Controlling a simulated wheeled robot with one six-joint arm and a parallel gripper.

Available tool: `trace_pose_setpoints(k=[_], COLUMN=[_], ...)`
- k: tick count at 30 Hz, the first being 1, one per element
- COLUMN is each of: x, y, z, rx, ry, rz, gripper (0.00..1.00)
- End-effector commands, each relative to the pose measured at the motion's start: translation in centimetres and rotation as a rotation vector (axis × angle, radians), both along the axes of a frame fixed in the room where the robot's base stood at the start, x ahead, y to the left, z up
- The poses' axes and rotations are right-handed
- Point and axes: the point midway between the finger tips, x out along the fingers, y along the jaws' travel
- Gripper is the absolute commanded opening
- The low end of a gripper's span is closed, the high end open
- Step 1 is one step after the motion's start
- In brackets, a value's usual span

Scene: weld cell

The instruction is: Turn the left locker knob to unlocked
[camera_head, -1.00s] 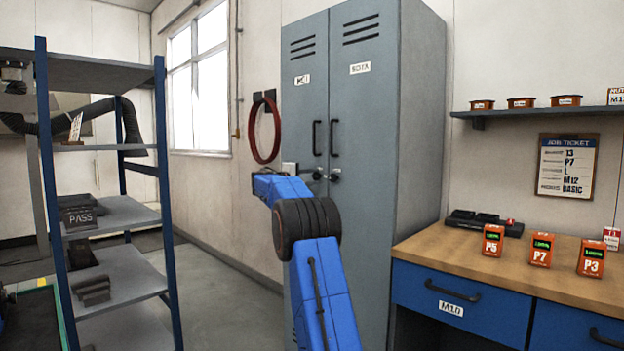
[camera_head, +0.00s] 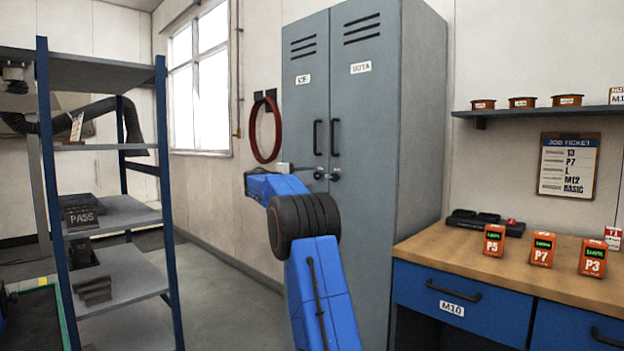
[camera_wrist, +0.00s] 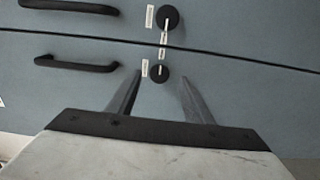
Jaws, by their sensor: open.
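The grey two-door locker (camera_head: 365,110) stands behind my arm. Its left knob (camera_head: 318,174) shows just right of my wrist, next to the right knob (camera_head: 334,175). In the wrist view the picture is turned sideways: the left knob (camera_wrist: 160,73) is a small black disc with a pale mark, between the tips of my open gripper (camera_wrist: 160,77). I cannot tell whether the fingers touch it. Small white labels (camera_wrist: 145,67) sit beside it, too small to read. The right knob (camera_wrist: 168,19) lies above, across the door seam. In the head view my gripper is mostly hidden.
A red hose loop (camera_head: 265,130) hangs on the wall left of the locker. A shelf rack (camera_head: 120,212) stands left, a workbench (camera_head: 460,258) right. Floor between rack and locker is clear.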

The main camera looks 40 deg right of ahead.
Motion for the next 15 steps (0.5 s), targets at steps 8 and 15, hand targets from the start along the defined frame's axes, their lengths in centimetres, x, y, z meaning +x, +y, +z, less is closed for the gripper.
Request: trace_pose_setpoints(k=[8, 15], x=[-0.4, -0.7], y=[5.8, 10.4], z=[0.0, -0.1], rx=[0.000, 0.001], ry=[0.000, -0.001], rz=[0.002, 0.002], gripper=[0.47, 0.47])
